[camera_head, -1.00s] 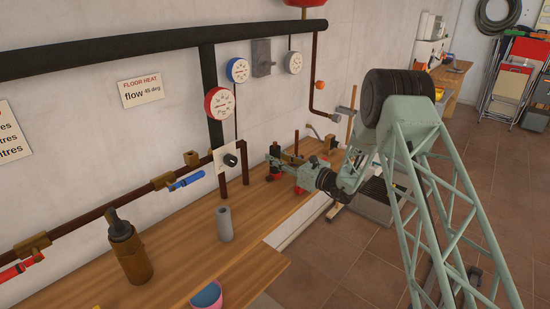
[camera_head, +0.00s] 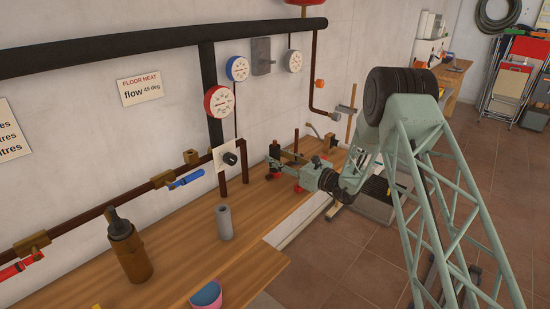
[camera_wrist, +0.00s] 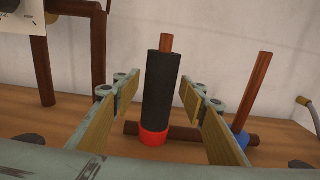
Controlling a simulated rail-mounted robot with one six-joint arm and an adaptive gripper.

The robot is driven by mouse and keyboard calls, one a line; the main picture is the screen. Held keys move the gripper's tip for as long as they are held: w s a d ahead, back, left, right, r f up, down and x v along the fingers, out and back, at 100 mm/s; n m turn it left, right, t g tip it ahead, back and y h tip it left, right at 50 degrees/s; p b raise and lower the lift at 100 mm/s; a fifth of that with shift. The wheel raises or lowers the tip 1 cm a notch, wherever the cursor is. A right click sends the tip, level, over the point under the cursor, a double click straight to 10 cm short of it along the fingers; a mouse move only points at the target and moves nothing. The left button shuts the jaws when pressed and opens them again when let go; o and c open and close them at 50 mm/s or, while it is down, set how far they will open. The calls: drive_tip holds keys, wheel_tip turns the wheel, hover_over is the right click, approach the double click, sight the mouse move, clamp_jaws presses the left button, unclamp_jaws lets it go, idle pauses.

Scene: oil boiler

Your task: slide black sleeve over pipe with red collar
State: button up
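The black sleeve (camera_wrist: 161,95) stands upright around a copper pipe in the wrist view. The pipe's bare end (camera_wrist: 166,42) sticks out of its top. The red collar (camera_wrist: 153,138) shows at the sleeve's lower end, with no clear gap between them. My gripper (camera_wrist: 163,103) is open, with one finger on each side of the sleeve and a visible gap to each. In the head view my gripper (camera_head: 283,159) is over the far part of the bench, and the sleeve (camera_head: 274,150) is small there.
A second copper pipe (camera_wrist: 259,90) with a blue collar (camera_wrist: 240,137) stands close to the right finger. A horizontal pipe runs along the bench behind.

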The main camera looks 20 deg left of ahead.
drive_tip(key=v, duration=1.1)
drive_tip(key=shift+a, duration=0.1)
drive_tip(key=shift+s, duration=0.1)
idle(0.8)
drive_tip(key=v, duration=1)
idle(0.6)
idle(0.4)
